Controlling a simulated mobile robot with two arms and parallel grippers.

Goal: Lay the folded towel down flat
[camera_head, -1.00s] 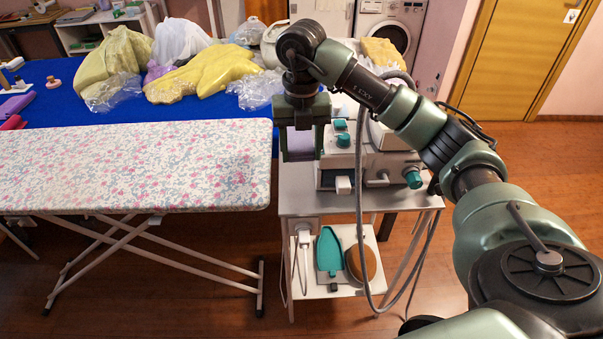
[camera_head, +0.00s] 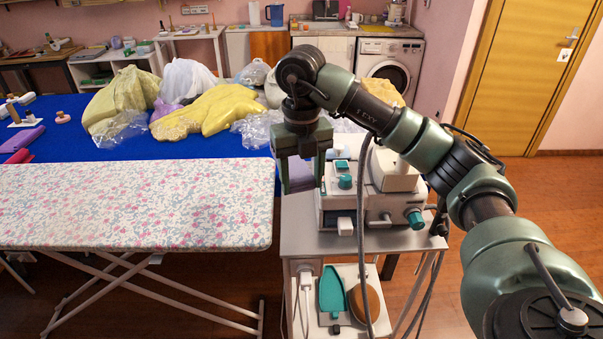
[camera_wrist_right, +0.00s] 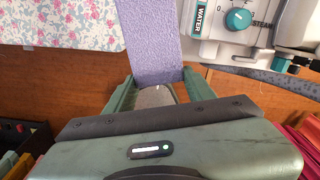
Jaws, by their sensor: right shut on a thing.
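My right gripper (camera_head: 301,184) points down beside the right end of the ironing board. It is shut on a lilac towel (camera_head: 300,172), which shows between the fingers. In the right wrist view the towel (camera_wrist_right: 153,45) is a flat, narrow lilac strip running from between the fingers past the board's edge. From these views I cannot tell whether it touches anything below. The ironing board (camera_head: 130,205) has a white cover with pink and grey flowers, and its top is bare. My left gripper is not in view.
A steam station (camera_head: 343,205) with teal knobs stands on a grey cart (camera_head: 310,240), close right of the gripper. Behind the board is a blue table (camera_head: 215,148) with yellow and white bagged garments (camera_head: 213,110). The board's top is free.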

